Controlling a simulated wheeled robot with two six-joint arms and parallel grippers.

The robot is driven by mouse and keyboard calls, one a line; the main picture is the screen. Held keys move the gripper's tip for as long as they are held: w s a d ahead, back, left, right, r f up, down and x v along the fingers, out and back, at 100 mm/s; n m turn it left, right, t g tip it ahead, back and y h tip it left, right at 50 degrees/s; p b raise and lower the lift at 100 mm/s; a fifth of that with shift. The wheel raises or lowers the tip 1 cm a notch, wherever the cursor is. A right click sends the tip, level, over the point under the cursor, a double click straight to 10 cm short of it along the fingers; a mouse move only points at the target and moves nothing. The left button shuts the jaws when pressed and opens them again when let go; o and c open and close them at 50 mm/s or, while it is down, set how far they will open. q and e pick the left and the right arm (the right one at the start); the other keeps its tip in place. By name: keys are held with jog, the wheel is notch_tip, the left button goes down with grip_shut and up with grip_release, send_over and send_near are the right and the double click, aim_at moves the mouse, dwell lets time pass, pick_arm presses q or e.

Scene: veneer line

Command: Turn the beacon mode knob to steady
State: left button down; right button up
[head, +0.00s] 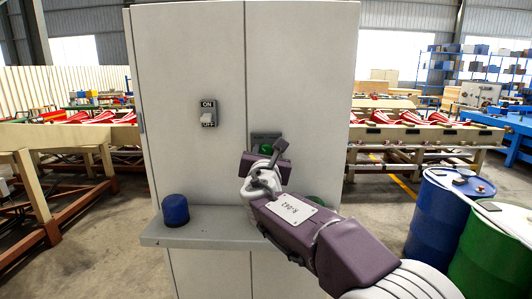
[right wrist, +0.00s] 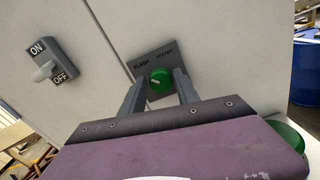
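The green mode knob (right wrist: 160,80) sits on a grey plate (right wrist: 150,65) marked FLASH and STEADY on the cabinet front. Its small white mark is on its left side, toward FLASH. In the right wrist view the fingers of my right gripper (right wrist: 159,92) are apart, one on each side of the knob, with a gap visible. I cannot tell how near the fingertips are to the plate. My left gripper is not in view.
A white ON/OFF switch (head: 208,114) is left of the knob. A blue dome (head: 175,209) stands on the grey shelf (head: 205,226); a green dome (right wrist: 288,135) is at lower right in the wrist view. Blue (head: 440,215) and green drums (head: 495,255) stand at right.

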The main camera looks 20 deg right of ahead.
jog(key=shift+w, duration=0.1)
grip_shut()
jog(key=shift+d+f+m+b, duration=0.1)
jog(key=shift+f+m+b, duration=0.05)
jog(key=shift+m+b, duration=0.6)
jog(key=shift+f+m+b, duration=0.15)
jog(key=shift+m+b, duration=0.5)
jog(key=shift+b, duration=0.15)
jog(key=m+b, duration=0.3)
jog(key=m, duration=0.1)
jog(key=m+b, duration=0.4)
jog(key=m, duration=0.2)
jog(key=shift+r+m, duration=0.1)
jog(key=shift+m, duration=0.3)
jog(key=m+b, duration=0.1)
jog(key=m, duration=0.2)
jog(key=shift+r+b, duration=0.1)
jog(key=shift+b, duration=0.3)
jog(key=shift+d+r+m, duration=0.1)
jog(key=shift+m, duration=0.6)
jog(key=shift+r, duration=0.15)
